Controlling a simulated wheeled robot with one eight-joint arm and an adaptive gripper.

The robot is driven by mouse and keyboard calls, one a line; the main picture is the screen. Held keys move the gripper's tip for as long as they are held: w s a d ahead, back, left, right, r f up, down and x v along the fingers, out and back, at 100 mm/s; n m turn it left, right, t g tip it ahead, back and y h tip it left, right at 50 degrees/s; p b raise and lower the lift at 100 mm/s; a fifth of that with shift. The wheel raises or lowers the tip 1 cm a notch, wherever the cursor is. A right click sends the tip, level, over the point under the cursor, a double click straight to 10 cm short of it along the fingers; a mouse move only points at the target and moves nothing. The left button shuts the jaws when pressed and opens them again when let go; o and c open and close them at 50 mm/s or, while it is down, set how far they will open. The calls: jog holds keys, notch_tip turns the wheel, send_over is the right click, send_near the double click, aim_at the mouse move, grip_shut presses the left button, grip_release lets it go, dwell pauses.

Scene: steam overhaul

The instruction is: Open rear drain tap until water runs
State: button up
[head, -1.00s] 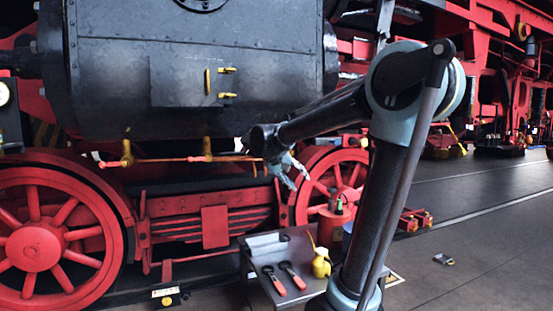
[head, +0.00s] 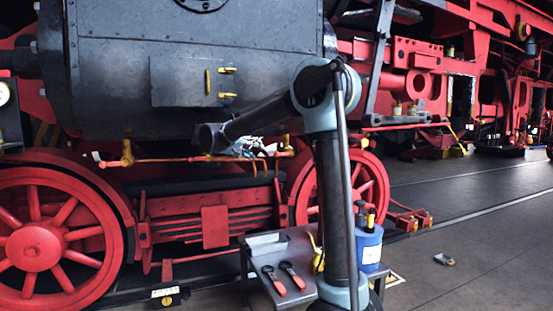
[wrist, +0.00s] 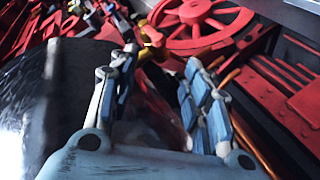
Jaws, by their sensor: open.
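Brass drain taps with red handles sit on a pipe along the underside of the black cylinder (head: 120,100). The left tap (head: 126,153) is in clear view. The right tap (head: 287,143) shows just past my gripper; the middle one is hidden behind my forearm. I cannot tell from a label which is the rear one. My gripper (head: 262,160) is under the cylinder, beside the right tap, open. In the wrist view, my gripper (wrist: 158,85) has its fingers apart, with a red handle tip (wrist: 152,35) just beyond them. Contact cannot be told. No running water shows.
Red wheels (head: 38,245) and the frame stand close below the pipe. A metal cart (head: 300,245) with red-handled tools (head: 273,280) and a blue can (head: 369,248) is in front. The floor on the right is mostly clear; a padlock-like item (head: 444,260) lies there.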

aim_at(277, 155)
jog(key=x, duration=1.5)
jog(key=shift+d+f, duration=0.1)
jog(key=shift+c, duration=0.3)
